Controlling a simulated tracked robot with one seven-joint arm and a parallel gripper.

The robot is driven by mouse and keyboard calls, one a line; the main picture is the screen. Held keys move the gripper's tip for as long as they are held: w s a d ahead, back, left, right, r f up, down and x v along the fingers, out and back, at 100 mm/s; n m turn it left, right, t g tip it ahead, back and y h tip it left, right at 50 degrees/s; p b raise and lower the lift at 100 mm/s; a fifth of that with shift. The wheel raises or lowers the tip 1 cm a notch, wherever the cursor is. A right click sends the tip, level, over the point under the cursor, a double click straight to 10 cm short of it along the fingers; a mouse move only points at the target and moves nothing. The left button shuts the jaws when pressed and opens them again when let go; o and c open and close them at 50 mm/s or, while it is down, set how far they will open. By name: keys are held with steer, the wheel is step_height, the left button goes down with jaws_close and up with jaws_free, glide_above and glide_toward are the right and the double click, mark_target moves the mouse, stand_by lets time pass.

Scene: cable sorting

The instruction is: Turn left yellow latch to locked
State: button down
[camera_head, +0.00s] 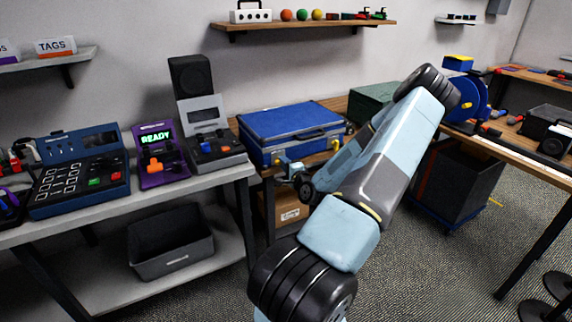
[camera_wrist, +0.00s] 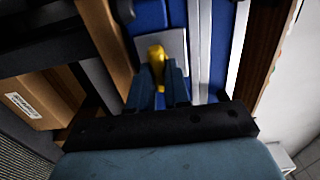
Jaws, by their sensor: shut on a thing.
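The blue case (camera_head: 285,122) lies closed on the wooden bench, with its front and dark handle towards me. My gripper (camera_head: 280,160) is at the left part of the case's front. In the wrist view my gripper (camera_wrist: 159,85) has its two fingers closed around the left yellow latch (camera_wrist: 156,54). The latch sits on a pale plate (camera_wrist: 175,43) against the blue case wall (camera_wrist: 152,16). The lower end of the latch is hidden between the fingers. A second yellow latch (camera_head: 335,143) shows further right on the case's front, partly near my arm.
A grey bench (camera_head: 215,172) with control boxes stands to the left of the case. A cardboard box (camera_head: 289,211) is under the bench below the case. A green case (camera_head: 369,101) is behind my arm, at the right of the blue case.

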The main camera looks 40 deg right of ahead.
steer(key=shift+s+d+f, duration=0.15)
steer(key=shift+s+f, duration=0.05)
steer(key=shift+f, duration=0.05)
steer(key=c, duration=1.1)
jaws_free()
steer(key=shift+w, duration=0.1)
steer(key=shift+c, duration=0.2)
steer(key=shift+o, duration=0.3)
steer(key=shift+r, duration=0.1)
steer(key=v, duration=1.3)
steer(key=shift+s, duration=0.4)
